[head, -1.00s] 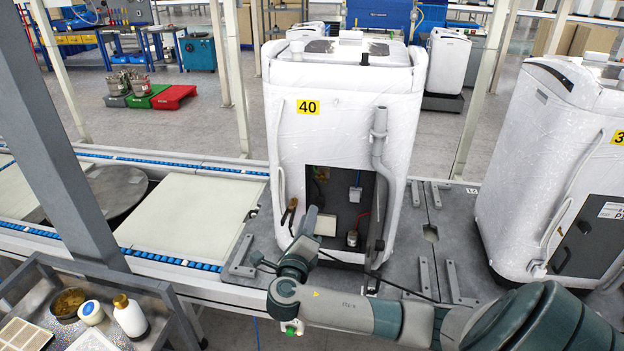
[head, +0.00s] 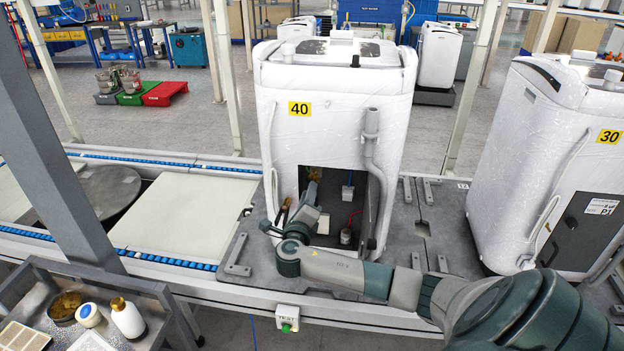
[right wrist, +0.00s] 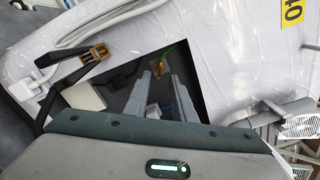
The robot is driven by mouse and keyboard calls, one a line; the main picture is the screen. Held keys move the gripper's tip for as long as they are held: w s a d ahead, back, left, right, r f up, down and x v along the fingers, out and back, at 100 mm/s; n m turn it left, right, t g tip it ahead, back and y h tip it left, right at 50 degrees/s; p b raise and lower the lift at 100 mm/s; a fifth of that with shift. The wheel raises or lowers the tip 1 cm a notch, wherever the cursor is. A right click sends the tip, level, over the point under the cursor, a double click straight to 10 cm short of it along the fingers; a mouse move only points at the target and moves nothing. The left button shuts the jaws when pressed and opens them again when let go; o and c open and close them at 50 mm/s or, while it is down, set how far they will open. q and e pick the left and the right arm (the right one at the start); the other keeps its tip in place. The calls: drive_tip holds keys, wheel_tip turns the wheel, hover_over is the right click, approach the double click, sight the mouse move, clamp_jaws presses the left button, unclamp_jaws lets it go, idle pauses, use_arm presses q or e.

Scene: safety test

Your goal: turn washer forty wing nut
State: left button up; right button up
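Washer forty (head: 335,125) is a white, wrapped machine with a yellow 40 label and an open dark bay low on its front. A small brass-coloured part with a green-yellow wire, apparently the wing nut (right wrist: 157,69), is inside the bay in the right wrist view. My right gripper (head: 309,188) is at the left part of the bay opening. In the right wrist view its two grey fingers (right wrist: 162,82) point into the bay with a gap between them. The brass part shows beyond their tips, in line with the gap; contact cannot be told. My left gripper is out of view.
A grey hose (head: 371,150) runs down the washer's right front. Washer 30 (head: 545,150) stands to the right. A tray cart (head: 160,335) with bottles is at lower left.

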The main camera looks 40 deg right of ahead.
sight(313, 179)
drive_tip(key=p+x, duration=0.1)
drive_tip(key=x, duration=0.5)
drive_tip(key=shift+w+d, duration=0.15)
clamp_jaws()
